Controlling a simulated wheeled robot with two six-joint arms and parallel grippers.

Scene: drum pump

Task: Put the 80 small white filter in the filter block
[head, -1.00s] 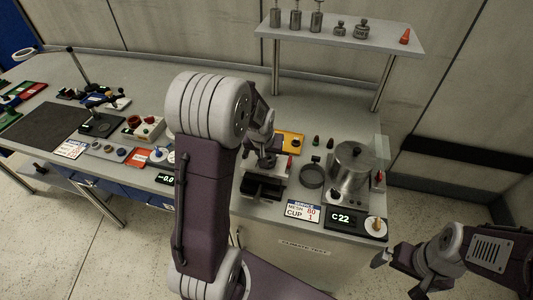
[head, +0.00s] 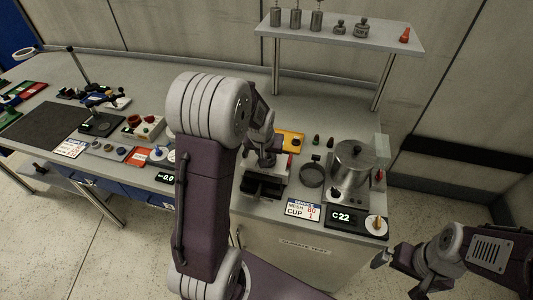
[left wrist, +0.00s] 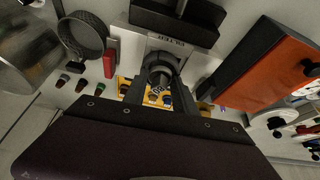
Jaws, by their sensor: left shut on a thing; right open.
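My left gripper (head: 264,157) is over the back of the filter block, a grey and black unit (head: 262,187) on the bench. The block also shows at the top of the left wrist view, with a label reading FILTER (left wrist: 166,42). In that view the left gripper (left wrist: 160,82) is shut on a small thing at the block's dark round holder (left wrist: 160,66). The held thing is mostly hidden, so I cannot tell its colour or whether it is seated. My right gripper (head: 383,258) is open and empty, off the bench's right front.
A yellow tray (head: 291,141) with small coloured parts stands behind the block. A dark ring (head: 312,175) and a steel pot (head: 353,167) stand to its right. A service card (head: 302,210) reads mesh 80, cup 1. A shelf (head: 340,38) stands at the back.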

